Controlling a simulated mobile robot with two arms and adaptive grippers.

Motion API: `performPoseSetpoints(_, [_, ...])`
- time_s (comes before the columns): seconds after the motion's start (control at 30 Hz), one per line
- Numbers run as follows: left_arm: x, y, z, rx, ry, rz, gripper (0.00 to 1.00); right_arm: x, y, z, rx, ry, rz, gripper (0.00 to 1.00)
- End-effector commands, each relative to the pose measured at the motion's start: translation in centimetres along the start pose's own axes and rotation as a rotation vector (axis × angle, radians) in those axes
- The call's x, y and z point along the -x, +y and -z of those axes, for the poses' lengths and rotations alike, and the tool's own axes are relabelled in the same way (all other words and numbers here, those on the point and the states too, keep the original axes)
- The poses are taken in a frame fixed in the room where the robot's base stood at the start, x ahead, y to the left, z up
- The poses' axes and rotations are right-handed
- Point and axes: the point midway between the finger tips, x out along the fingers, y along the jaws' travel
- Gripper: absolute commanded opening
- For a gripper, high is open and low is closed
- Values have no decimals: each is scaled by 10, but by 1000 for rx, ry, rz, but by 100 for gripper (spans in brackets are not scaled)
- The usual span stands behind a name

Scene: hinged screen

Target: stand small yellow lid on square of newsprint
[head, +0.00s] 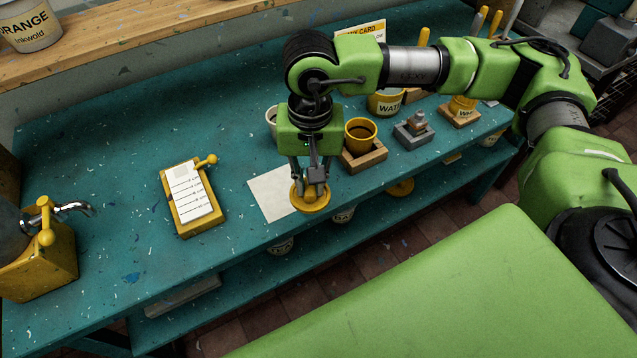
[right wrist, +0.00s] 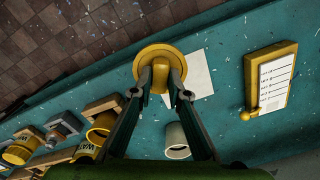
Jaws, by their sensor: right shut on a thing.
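The small yellow lid (head: 311,197) is round with a raised knob in its middle. My right gripper (head: 312,184) is shut on that knob, and the right wrist view shows the two fingers (right wrist: 161,88) on either side of it. The square of newsprint (head: 270,194) is a pale sheet lying on the teal bench. In the head view the lid covers the sheet's right part; in the right wrist view the sheet (right wrist: 200,75) shows beside the lid. I cannot tell whether the lid touches the sheet. My left gripper is not in view.
A yellow clipboard-like box (head: 200,228) with a printed card lies left of the sheet. A whitish cup (right wrist: 177,141) stands close behind my right gripper. A yellow cup (head: 360,134) sits in a wooden holder to the right. The bench's front edge is near the lid.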

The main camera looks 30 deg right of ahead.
Motion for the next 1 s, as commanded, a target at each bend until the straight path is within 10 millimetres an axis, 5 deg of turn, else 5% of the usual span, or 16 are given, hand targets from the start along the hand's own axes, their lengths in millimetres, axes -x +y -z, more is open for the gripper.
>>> performPoseSetpoints(0.27, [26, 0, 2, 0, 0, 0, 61, -4, -26, 26, -400, -3, 10, 0])
performPoseSetpoints(0.7, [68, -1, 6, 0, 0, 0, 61, -40, -60, 67, -1264, 4, -9, 0])
performPoseSetpoints(1.0, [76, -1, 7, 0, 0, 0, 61, -56, -64, 73, -1490, 13, -20, 0])
